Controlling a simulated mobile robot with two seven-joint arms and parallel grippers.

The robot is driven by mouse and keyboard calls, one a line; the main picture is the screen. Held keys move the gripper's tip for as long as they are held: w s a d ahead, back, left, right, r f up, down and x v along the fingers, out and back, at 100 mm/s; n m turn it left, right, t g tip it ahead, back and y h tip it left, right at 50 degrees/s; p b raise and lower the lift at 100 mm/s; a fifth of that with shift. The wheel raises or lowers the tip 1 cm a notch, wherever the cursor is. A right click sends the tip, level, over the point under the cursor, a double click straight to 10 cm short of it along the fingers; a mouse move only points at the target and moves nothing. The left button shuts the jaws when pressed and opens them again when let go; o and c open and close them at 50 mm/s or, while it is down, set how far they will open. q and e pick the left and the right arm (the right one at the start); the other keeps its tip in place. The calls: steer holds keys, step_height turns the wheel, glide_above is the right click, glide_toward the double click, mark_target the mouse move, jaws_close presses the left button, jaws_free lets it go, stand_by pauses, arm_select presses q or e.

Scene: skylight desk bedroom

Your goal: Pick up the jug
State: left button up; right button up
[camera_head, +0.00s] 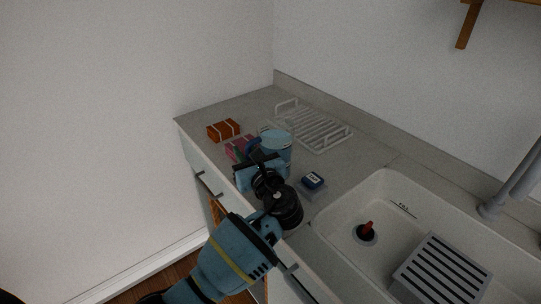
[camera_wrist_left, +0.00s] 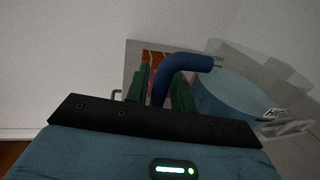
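The jug (camera_head: 278,146) is light blue with a dark blue handle and stands on the grey counter, partly hidden by my left gripper. In the left wrist view the jug (camera_wrist_left: 232,97) lies to the right, and its handle (camera_wrist_left: 180,66) reaches in between the green fingers. My left gripper (camera_head: 257,155) is at the handle side of the jug. In the left wrist view the left gripper (camera_wrist_left: 163,86) has its fingers apart, with a gap beside the handle. My right gripper is in neither view.
An orange box (camera_head: 223,130) and a pink box (camera_head: 238,149) lie left of the jug. A white dish rack (camera_head: 322,130) stands behind it. The sink (camera_head: 340,222) is at the right.

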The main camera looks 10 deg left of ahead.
arm_select(q)
jaws_close()
stand_by(1.4)
steer(key=shift+r, duration=0.1)
